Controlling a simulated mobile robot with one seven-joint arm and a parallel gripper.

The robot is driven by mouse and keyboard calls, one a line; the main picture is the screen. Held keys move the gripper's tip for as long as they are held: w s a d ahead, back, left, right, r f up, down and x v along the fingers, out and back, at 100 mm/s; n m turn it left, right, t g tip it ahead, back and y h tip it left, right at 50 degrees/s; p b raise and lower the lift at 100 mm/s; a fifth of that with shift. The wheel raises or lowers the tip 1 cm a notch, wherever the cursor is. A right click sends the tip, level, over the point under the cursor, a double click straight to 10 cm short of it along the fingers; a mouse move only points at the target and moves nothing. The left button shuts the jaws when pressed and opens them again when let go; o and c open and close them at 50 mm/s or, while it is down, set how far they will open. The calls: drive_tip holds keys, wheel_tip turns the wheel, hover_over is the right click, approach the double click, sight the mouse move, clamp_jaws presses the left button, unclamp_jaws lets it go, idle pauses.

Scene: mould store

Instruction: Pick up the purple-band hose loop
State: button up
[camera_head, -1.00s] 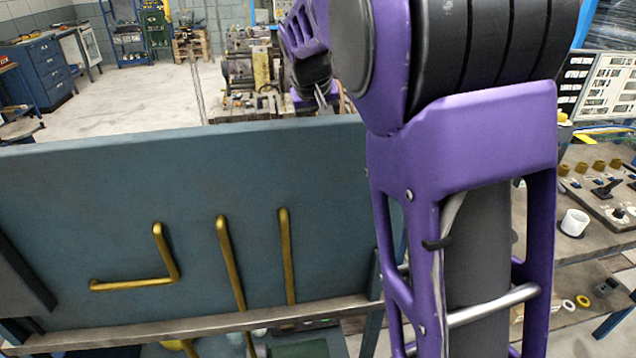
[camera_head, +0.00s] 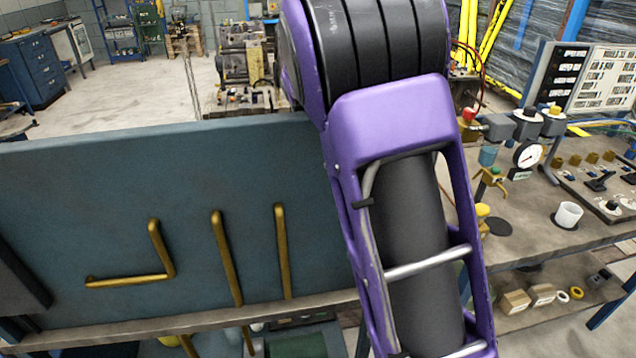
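I cannot make out a purple-band hose loop in the head view. My own purple arm fills the middle of the view and hides part of the bench behind it. My gripper does not show; the arm links cover that area or it is out of frame. A thin dark red hose or cable (camera_head: 483,78) curves near the yellow pipes at the back right, but no purple band shows on it.
A blue-green panel (camera_head: 100,210) with brass rods (camera_head: 225,255) stands close at left. The right bench carries a pressure gauge (camera_head: 527,155), a white cup (camera_head: 568,214) and a label board (camera_head: 605,78). Small boxes (camera_head: 515,301) lie on its lower shelf. Open floor (camera_head: 125,100) lies at back left.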

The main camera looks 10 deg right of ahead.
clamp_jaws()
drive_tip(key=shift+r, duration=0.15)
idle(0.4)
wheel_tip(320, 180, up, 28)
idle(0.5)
